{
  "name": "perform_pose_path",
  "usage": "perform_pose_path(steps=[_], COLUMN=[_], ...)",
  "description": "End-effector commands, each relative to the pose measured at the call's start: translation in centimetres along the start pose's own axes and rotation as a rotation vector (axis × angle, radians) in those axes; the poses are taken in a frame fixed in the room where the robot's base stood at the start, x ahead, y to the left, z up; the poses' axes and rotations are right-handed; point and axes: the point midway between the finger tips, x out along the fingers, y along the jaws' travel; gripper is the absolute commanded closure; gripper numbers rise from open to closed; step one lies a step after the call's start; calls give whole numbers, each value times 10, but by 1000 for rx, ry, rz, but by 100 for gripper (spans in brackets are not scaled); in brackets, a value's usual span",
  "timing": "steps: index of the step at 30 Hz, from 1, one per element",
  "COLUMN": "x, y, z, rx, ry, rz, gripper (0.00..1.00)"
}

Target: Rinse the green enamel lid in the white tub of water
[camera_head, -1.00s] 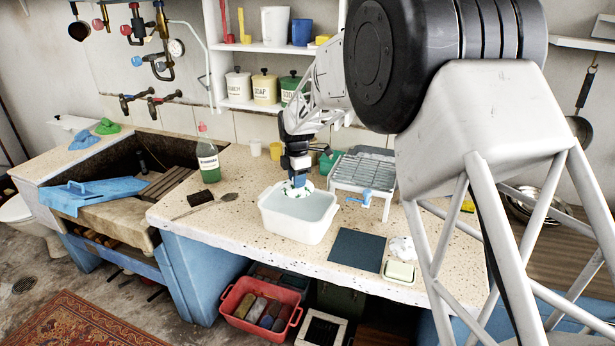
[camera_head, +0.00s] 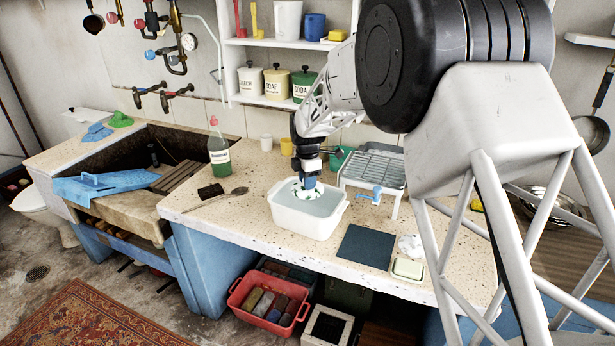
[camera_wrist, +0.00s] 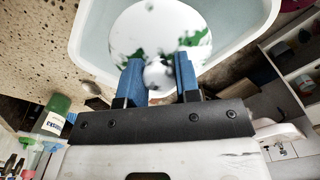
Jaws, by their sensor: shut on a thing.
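The lid (camera_wrist: 160,30) is a round disc, mostly white with green patches, in the wrist view. Its pale round knob sits between the two blue fingers of my gripper (camera_wrist: 158,72), which is shut on it. The white tub (camera_head: 300,222) stands on the speckled counter with pale water inside. In the head view my gripper (camera_head: 307,182) points down over the tub, and the lid (camera_head: 304,192) is within the tub's rim, low near the water. I cannot tell how much of it is under the surface. The wrist view shows the tub's rim (camera_wrist: 90,60) around the lid.
A wire rack (camera_head: 376,168) stands close right of the tub. A dark mat (camera_head: 361,246) and a soap dish (camera_head: 407,268) lie in front of it. A green bottle (camera_head: 218,155), a brush (camera_head: 210,191) and a spoon (camera_head: 232,193) are to the left. A stone trough (camera_head: 130,195) is further left.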

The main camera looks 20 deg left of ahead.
Motion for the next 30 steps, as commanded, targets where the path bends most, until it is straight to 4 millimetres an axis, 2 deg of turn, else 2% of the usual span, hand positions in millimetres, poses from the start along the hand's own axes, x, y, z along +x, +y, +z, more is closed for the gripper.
perform_pose_path(steps=[30], x=[61], y=[0], z=[0], rx=[0], ry=[0], rz=[0], gripper=[94])
